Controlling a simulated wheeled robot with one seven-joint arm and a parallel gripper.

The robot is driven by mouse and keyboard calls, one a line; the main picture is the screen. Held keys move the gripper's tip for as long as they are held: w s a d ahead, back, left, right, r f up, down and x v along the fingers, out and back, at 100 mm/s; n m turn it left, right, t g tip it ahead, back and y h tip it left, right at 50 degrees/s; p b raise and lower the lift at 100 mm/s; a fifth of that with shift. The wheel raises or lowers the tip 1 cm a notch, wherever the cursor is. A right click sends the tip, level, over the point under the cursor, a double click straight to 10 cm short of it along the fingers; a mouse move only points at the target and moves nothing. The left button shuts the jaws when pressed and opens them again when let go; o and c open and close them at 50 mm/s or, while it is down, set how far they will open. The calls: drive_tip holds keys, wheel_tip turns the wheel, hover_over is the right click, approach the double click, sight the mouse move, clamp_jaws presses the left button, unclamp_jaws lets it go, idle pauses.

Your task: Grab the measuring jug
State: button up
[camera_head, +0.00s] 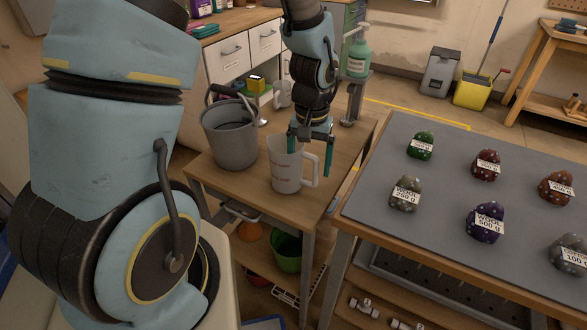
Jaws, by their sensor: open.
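The measuring jug (286,173) is pale grey-white, with faint print on its side and a handle on its right. It stands upright on the small wooden table, near its front edge. My gripper (310,156) points down at the jug's upper right, open, with its two dark green fingers apart. The left finger overlaps the jug's rim in the picture, and the right finger shows just right of the handle. I cannot tell whether either finger touches the jug. The jug's far side is hidden.
A grey bucket (229,140) stands close left of the jug. A green pump bottle (358,55) is behind, and a pale vessel (282,94) stands further back. At right, a grey-topped table (450,232) bears several labelled wool bundles. Bare wood lies right of the jug.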

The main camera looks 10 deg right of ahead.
sight(309, 183)
drive_tip(key=shift+w+d+f+p, duration=0.1)
drive_tip(key=shift+f+p, duration=0.3)
drive_tip(key=shift+f, duration=0.9)
drive_tip(key=shift+w+d+f+p, duration=0.1)
drive_tip(key=shift+f+p, duration=0.3)
drive_tip(key=shift+f, duration=0.9)
drive_tip(key=shift+c, duration=0.4)
clamp_jaws()
